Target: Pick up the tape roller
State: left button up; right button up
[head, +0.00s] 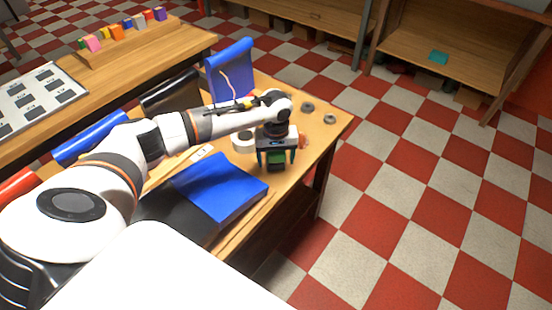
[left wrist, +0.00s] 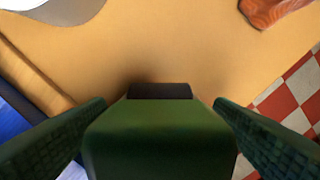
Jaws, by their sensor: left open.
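A green block with a dark end, which looks like the tape roller (head: 277,157), is at the table's right front edge. In the left wrist view the tape roller (left wrist: 160,135) fills the lower middle, its dark end pointing up the picture. My left gripper (head: 277,165) points down over it, with one finger on each side. In the left wrist view the open fingers of my left gripper (left wrist: 160,101) show gaps to the block near their tips. Its lower part is cut off there. My right gripper is not in view.
A white roll (head: 243,143) stands just left of the gripper, and a reddish item (head: 303,142) lies to its right. A blue sheet (head: 218,187) lies in front. Small grey rings (head: 308,106) lie behind. Checkered floor (head: 400,200) is clear beyond the table edge.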

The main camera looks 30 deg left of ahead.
pick_arm(q)
jog(key=c, duration=1.2)
notch_tip(320, 180, up, 10)
jog(key=shift+r+b, duration=0.1)
jog(key=shift+b, duration=0.65)
jog(key=shift+c, duration=0.2)
jog(key=o, duration=0.6)
jog(key=c, duration=0.3)
